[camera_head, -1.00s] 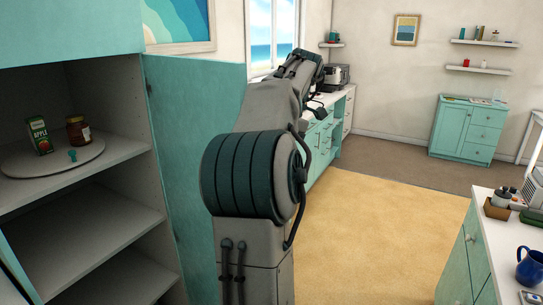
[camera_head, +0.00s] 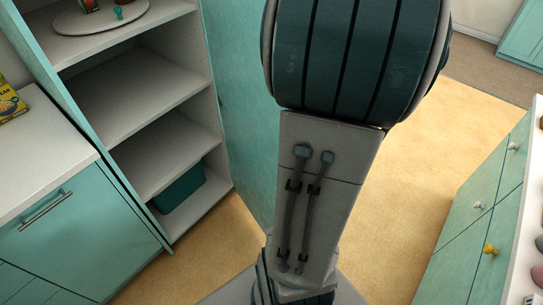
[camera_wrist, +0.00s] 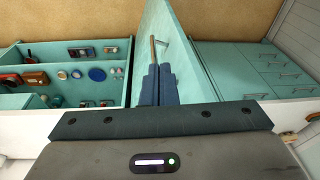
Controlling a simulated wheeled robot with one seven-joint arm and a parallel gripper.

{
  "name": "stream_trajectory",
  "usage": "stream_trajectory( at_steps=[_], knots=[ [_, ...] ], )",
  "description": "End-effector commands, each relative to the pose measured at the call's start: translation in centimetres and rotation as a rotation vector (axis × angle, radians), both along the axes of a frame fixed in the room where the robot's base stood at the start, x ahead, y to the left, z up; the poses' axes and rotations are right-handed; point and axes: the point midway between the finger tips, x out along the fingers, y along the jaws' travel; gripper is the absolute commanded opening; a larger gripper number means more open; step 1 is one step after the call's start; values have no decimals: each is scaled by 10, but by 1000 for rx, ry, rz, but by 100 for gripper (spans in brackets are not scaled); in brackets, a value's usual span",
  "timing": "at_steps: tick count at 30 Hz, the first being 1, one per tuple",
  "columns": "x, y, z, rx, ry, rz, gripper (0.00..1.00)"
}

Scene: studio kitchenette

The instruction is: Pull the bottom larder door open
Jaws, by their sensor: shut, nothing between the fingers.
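The larder (camera_head: 150,75) stands open at the left of the head view, its pale shelves and lowest level exposed. A tall teal door (camera_head: 240,110) stands swung out at its right side, and a narrow teal door edge (camera_head: 75,105) runs along its left side. In the wrist view my gripper (camera_wrist: 157,70) is shut and empty, its blue fingers together. The fingers lie beside an upright teal panel (camera_wrist: 185,60) with a bar handle (camera_wrist: 162,43) near their tips. I cannot tell whether they touch it. My gripper is out of the head view, where my arm fills the middle.
A green bin (camera_head: 182,188) sits at the larder's bottom. A white-topped counter (camera_head: 40,150) adjoins on the left, and teal cabinets (camera_head: 480,215) stand at right. The wrist view shows teal shelves (camera_wrist: 65,100) with several small items and drawers (camera_wrist: 240,70). Tan floor (camera_head: 425,165) is clear.

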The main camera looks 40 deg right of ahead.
Motion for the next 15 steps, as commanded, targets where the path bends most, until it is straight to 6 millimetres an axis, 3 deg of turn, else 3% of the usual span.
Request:
stream_trajectory(
  at_steps=[15],
  knots=[
    [-27,50,-38,-119,-72,-730,0]
  ],
)
